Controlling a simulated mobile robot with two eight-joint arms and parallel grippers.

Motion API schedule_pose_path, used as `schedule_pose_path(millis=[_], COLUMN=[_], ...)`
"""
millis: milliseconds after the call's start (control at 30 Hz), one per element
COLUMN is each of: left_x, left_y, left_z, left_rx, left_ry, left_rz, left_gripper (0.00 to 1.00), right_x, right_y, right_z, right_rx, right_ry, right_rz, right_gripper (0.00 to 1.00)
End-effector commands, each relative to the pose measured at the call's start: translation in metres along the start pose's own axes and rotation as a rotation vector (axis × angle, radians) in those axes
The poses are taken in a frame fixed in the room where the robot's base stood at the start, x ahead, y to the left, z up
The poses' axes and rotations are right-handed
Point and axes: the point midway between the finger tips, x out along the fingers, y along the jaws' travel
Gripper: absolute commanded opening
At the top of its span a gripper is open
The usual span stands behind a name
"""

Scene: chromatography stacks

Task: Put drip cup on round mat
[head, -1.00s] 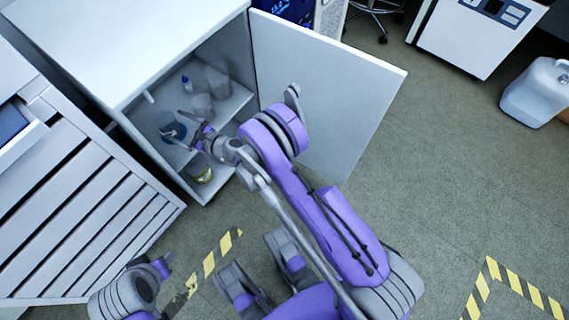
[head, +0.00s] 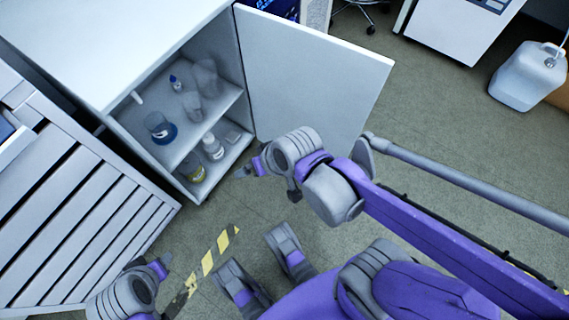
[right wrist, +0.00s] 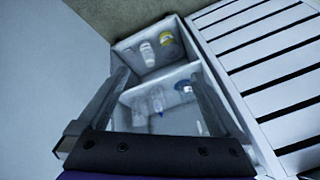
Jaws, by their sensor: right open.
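A clear, greyish cup that looks like the drip cup (head: 156,121) stands upright at the front left of the cabinet's upper shelf. A blue round piece that looks like the round mat (head: 167,137) shows under and around its base. They also show small in the right wrist view, where the blue mat (right wrist: 183,88) is clearest. My right gripper (head: 246,168) is outside the cabinet, apart from the cup. In the right wrist view its two fingers (right wrist: 160,95) are spread with nothing held between them. My left gripper (head: 164,266) is low at the left, away from the cabinet; its jaws are unclear.
The cabinet's door (head: 315,80) stands wide open. Clear beakers (head: 193,106) and a blue-capped dropper bottle (head: 174,83) share the upper shelf. A white-capped bottle (head: 212,148) and a yellow-labelled jar (head: 192,170) are below. A slatted unit (head: 80,220) stands left.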

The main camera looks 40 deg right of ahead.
Motion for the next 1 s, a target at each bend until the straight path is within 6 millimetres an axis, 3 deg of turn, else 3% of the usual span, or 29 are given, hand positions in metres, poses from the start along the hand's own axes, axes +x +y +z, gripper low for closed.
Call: schedule_pose_path(millis=[100, 233, 667, 867, 1000], left_x=[0.000, 0.000, -0.004, -0.041, -0.088], left_y=[0.000, 0.000, 0.000, 0.000, 0.000], left_z=[0.000, 0.000, -0.001, -0.013, -0.030], left_rx=[0.000, 0.000, 0.000, 0.000, 0.000], left_ry=[0.000, 0.000, 0.001, 0.015, 0.032], left_rz=[0.000, 0.000, 0.000, 0.000, 0.000], left_gripper=[0.50, 0.50, 0.50, 0.50, 0.50], right_x=[-0.014, -0.021, -0.026, -0.062, -0.107], right_y=[0.030, 0.047, 0.050, 0.040, 0.027], right_z=[0.028, 0.042, 0.044, 0.031, 0.013], right_rx=[-0.128, -0.203, -0.220, -0.221, -0.222], right_ry=[-0.025, -0.042, -0.045, -0.031, -0.014], right_rz=[0.110, 0.175, 0.190, 0.188, 0.186], right_gripper=[1.00, 1.00, 1.00, 1.00, 1.00])
